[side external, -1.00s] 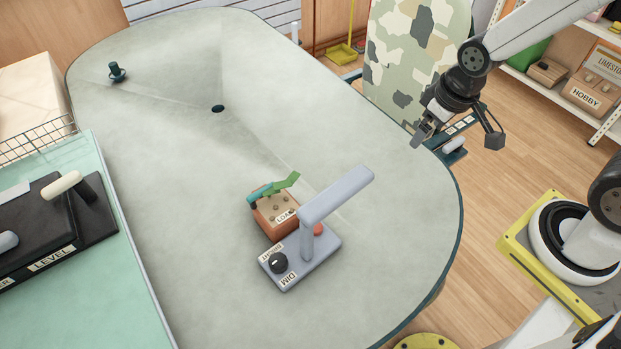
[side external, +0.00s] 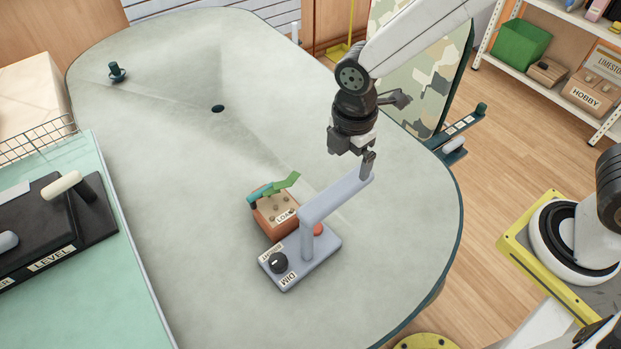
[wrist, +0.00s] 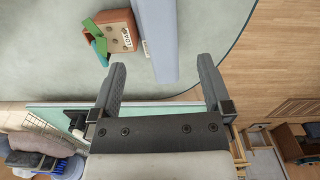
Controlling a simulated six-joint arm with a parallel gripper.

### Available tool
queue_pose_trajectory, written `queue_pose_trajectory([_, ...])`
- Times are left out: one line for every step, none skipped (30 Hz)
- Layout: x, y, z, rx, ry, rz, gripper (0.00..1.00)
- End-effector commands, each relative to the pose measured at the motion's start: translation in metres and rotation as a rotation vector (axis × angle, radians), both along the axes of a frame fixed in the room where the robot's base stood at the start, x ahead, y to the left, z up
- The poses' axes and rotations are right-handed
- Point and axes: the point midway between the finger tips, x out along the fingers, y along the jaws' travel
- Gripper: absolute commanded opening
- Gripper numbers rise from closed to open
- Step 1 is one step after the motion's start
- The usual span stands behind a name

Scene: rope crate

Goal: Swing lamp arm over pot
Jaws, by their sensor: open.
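The grey-blue lamp (side external: 319,250) stands on the table, its base carrying a black knob, a "DIM" label and a red button. Its lamp arm (side external: 337,197) reaches from the post toward the upper right, with its free end beyond the pot's right side. The terracotta pot (side external: 270,226), a square box with green leaves, sits beside the lamp base. My gripper (side external: 367,163) is at the arm's free end. In the wrist view my open gripper (wrist: 163,72) has the lamp arm (wrist: 155,38) between its fingers, with gaps on both sides. The pot (wrist: 118,32) shows left of it.
The grey oval table (side external: 180,190) is mostly clear, with a dark hole and a small dark knob (side external: 116,72) at the far left. A black lever panel (side external: 60,235) lies on a green surface at left. A camouflage board (side external: 425,85) stands behind the table's right edge.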

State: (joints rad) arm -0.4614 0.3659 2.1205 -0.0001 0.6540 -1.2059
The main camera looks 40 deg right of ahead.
Motion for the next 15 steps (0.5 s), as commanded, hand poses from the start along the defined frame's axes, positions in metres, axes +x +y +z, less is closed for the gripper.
queue_pose_trajectory([0.0,0.001,0.0,0.0,0.001,0.009,1.0])
queue_pose_trajectory([0.0,0.001,0.0,-0.001,0.002,0.011,1.0])
queue_pose_trajectory([0.0,0.001,0.0,-0.001,0.002,0.012,1.0])
queue_pose_trajectory([0.0,0.001,0.0,-0.001,0.002,0.011,1.0])
queue_pose_trajectory([0.0,0.001,0.0,-0.001,0.002,0.011,1.0])
queue_pose_trajectory([0.0,0.001,-0.001,-0.001,0.002,0.01,1.0])
queue_pose_trajectory([0.0,0.001,-0.001,-0.001,0.002,0.01,1.0])
queue_pose_trajectory([0.0,0.001,-0.002,-0.001,0.002,0.01,1.0])
queue_pose_trajectory([0.0,0.001,-0.003,-0.001,0.003,0.009,1.0])
queue_pose_trajectory([0.0,0.001,-0.005,-0.001,0.003,0.009,1.0])
queue_pose_trajectory([0.0,0.001,-0.006,-0.001,0.004,0.009,1.0])
queue_pose_trajectory([0.0,0.001,-0.008,-0.001,0.004,0.008,1.0])
queue_pose_trajectory([0.0,0.001,-0.01,-0.001,0.004,0.008,1.0])
queue_pose_trajectory([0.0,0.001,-0.012,-0.001,0.003,0.008,1.0])
queue_pose_trajectory([0.0,0.001,-0.016,-0.001,0.004,0.008,1.0])
